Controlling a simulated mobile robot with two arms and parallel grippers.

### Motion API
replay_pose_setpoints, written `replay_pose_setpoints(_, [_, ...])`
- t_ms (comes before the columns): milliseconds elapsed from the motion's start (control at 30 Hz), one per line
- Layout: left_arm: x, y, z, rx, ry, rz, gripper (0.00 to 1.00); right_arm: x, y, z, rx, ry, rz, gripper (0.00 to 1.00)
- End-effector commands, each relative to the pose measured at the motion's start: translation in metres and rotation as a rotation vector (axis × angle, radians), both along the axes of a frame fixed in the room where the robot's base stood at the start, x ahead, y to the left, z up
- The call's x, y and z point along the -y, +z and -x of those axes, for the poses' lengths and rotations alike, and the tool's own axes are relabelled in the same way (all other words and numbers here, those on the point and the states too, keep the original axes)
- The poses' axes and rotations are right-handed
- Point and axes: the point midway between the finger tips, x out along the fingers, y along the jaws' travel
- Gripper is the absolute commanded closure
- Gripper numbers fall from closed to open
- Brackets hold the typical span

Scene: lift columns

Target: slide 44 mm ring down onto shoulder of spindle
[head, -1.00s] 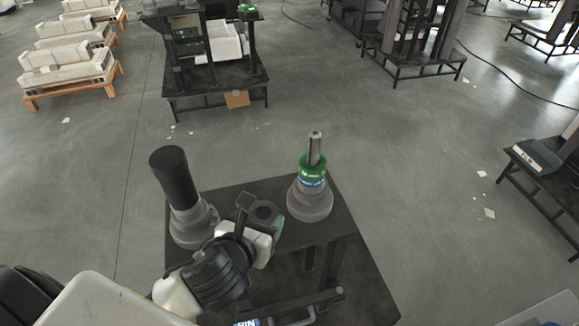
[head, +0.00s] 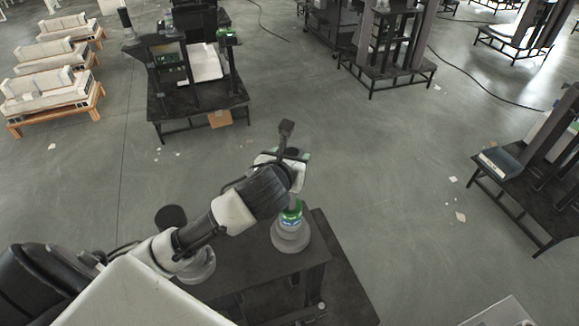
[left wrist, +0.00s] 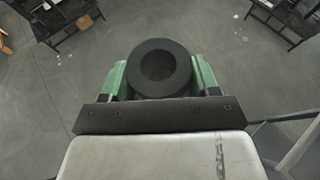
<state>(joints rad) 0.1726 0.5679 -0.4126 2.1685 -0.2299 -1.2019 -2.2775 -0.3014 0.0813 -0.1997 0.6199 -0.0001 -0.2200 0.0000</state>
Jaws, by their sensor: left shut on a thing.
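My left gripper (head: 292,156) is shut on a thick dark ring (left wrist: 158,88) and holds it up over the spindle area. In the left wrist view the ring sits between two green fingers, its open hole facing the camera, with no post visible in it. The spindle (head: 290,239) stands on the dark bench, with a grey stepped base and green and blue bands above it. Its upper shaft is hidden behind my gripper, so I cannot tell how well the ring lines up with it. My right gripper is not in view.
A black-topped post on a grey base (head: 171,217) stands left of the spindle, partly behind my left arm. Other dark racks (head: 160,98) and pallets stand well away across open floor.

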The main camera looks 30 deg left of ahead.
Motion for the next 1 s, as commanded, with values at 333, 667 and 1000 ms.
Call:
replay_pose_setpoints(333, [0.001, -0.034, 0.001, -0.003, 0.000, 0.002, 0.71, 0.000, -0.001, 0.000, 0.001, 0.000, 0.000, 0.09])
replay_pose_setpoints(667, [0.000, -0.054, 0.000, 0.002, -0.001, -0.001, 0.71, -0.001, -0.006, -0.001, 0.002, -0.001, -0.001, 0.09])
replay_pose_setpoints(1000, [0.000, -0.055, 0.000, 0.002, -0.001, 0.000, 0.71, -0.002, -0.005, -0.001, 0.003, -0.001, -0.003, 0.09])
